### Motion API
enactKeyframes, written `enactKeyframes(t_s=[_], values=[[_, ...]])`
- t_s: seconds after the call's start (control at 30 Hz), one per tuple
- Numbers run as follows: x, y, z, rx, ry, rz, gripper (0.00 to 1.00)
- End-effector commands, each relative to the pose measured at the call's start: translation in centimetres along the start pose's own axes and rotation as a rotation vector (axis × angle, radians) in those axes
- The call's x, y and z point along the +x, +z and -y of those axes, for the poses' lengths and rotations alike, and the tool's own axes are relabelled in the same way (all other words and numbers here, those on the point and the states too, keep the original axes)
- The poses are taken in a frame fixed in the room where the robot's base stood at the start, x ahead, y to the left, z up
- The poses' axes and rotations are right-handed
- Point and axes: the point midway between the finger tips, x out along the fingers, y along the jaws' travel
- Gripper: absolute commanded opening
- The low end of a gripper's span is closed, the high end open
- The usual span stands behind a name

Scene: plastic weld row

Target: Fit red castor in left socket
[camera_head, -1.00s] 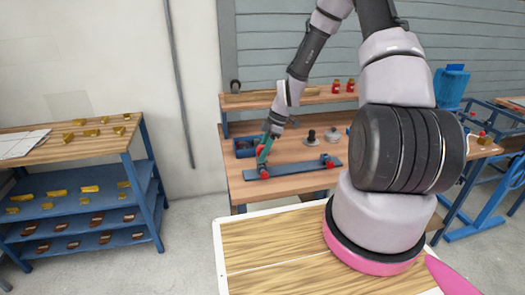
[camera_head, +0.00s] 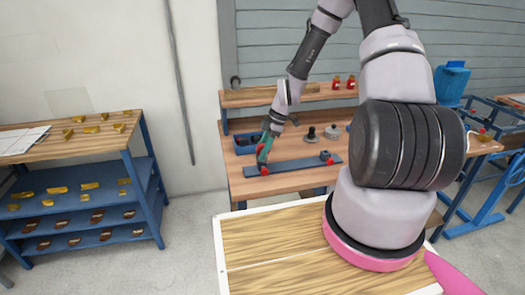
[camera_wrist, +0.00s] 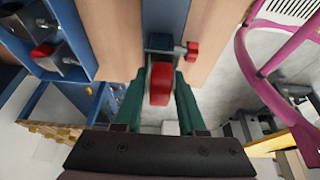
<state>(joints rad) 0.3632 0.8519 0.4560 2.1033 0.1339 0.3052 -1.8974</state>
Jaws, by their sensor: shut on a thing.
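My gripper (camera_head: 262,153) is at the left end of the long dark-blue bar (camera_head: 292,166) on the bench. Its green fingers are shut on the red castor (camera_wrist: 160,84), which shows between the fingertips in the wrist view. Just beyond the castor is a dark socket block (camera_wrist: 160,44) on the bar's near end, with a red knob (camera_wrist: 193,50) at its side. The castor partly hides this block, so I cannot tell whether it touches or sits in it. A second block (camera_head: 325,156) with a red part stands at the bar's right end.
A blue bin (camera_head: 245,143) with parts stands behind the bar; it also shows in the wrist view (camera_wrist: 75,68). Dark and grey round pieces (camera_head: 311,137) stand on the bench behind the bar. Two red jars (camera_head: 350,82) are on the raised shelf.

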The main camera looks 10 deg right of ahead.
Motion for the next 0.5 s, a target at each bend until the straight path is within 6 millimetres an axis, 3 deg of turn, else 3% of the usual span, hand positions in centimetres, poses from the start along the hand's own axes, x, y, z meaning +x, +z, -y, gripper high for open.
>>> enactKeyframes(t_s=[0.5], values=[[0.57,0.24,0.0,0.001,0.0,-0.001,0.0]])
